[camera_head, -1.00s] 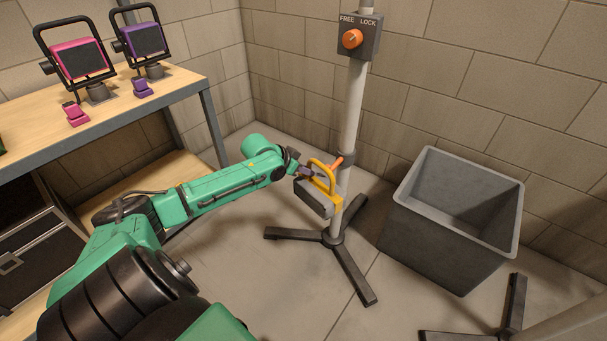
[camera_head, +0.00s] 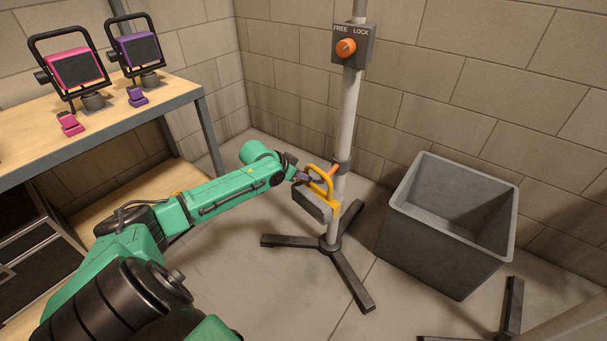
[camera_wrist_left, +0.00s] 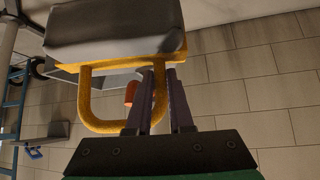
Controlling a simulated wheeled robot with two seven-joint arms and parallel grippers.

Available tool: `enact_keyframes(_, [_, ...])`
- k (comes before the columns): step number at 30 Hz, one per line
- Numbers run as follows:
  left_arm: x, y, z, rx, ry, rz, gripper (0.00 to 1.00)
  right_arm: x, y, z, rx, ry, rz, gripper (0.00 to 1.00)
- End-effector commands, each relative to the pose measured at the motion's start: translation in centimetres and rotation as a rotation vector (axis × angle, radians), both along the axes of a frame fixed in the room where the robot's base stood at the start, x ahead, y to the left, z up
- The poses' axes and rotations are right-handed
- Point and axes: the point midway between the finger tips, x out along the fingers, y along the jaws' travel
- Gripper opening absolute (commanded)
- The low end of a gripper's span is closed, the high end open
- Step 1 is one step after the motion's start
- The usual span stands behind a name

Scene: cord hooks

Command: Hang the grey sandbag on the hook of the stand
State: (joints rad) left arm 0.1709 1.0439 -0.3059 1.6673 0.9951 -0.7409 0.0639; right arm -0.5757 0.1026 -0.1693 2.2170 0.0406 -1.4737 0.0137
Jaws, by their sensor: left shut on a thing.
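The grey sandbag (camera_head: 310,205) hangs below its yellow handle (camera_head: 332,190), just left of the stand's pole (camera_head: 347,125). The orange hook (camera_head: 336,167) sticks out from a collar on the pole beside the handle's top. My left gripper (camera_head: 309,178) is shut on the handle. In the left wrist view the fingers (camera_wrist_left: 160,98) close on one side of the handle loop (camera_wrist_left: 84,98), with the grey bag (camera_wrist_left: 115,30) beyond. The orange hook end (camera_wrist_left: 130,93) shows within the loop's outline; whether it passes through cannot be told. My right gripper is out of view.
A grey open bin (camera_head: 440,245) stands right of the stand. A workbench (camera_head: 170,97) with a pink lamp (camera_head: 75,70) and a purple lamp (camera_head: 140,48) is at left. The stand's dark feet (camera_head: 352,280) spread over the floor. A FREE/LOCK box (camera_head: 365,50) sits high on the pole.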

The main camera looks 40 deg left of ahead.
Motion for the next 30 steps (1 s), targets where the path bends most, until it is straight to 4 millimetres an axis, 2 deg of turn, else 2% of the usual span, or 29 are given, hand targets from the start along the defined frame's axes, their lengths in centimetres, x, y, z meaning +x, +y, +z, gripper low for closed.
enact_keyframes(1, [0.2, 0.0, 0.7, -0.002, -0.012, 0.001, 0.00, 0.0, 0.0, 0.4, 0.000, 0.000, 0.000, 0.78])
enact_keyframes(16, [0.3, 0.0, 0.5, -0.002, -0.012, 0.001, 0.00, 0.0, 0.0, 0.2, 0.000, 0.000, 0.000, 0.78])
enact_keyframes(30, [2.2, 0.0, 0.4, -0.002, -0.013, 0.001, 0.00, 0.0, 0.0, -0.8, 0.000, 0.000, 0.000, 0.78])
